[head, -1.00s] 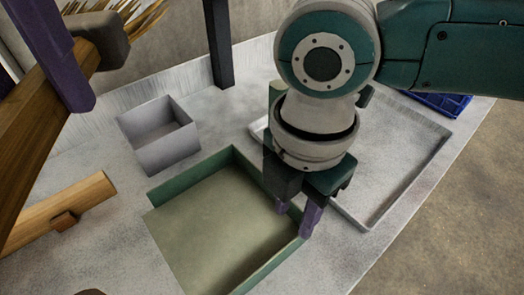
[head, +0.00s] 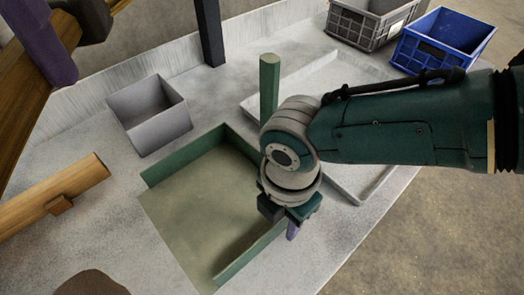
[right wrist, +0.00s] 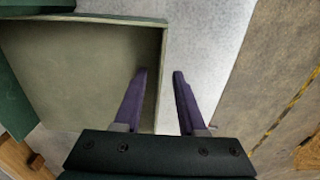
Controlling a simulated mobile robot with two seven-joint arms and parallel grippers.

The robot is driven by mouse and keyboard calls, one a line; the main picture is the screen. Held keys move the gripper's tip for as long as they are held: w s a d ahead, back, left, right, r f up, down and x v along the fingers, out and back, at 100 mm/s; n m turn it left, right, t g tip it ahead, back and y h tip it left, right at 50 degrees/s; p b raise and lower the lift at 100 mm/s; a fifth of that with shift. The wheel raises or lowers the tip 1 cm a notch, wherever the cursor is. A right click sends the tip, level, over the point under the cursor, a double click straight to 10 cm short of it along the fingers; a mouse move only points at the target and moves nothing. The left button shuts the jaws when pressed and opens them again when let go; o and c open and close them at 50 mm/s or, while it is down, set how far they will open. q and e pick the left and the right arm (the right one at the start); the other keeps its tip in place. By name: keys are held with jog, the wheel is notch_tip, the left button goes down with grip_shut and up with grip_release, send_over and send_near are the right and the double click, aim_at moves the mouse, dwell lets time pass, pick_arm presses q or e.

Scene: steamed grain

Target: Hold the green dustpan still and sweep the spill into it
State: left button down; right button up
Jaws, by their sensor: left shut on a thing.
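The green dustpan (head: 200,205) lies on the grey table, with a pale olive floor, low green walls and an upright green post (head: 269,85) at its far corner. My right gripper (head: 290,225) points down at its right wall. In the right wrist view the two purple fingers (right wrist: 159,72) are apart, one on each side of the dustpan wall (right wrist: 163,45). My left gripper (head: 58,65) is partly cut off at the upper left, shut on a wooden brush handle (head: 38,78). A brown mound (head: 92,284) shows at the bottom edge; I cannot tell whether it is the spill.
A small grey box (head: 148,113) stands behind the dustpan. A wooden bar (head: 55,198) lies at left. A shallow grey tray (head: 368,195) lies behind my right arm. Grey (head: 372,22) and blue (head: 443,42) crates stand at the back right. A dark post (head: 209,30) rises at the table's back.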

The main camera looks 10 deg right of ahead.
grip_shut()
dwell(0.4)
dwell(2.0)
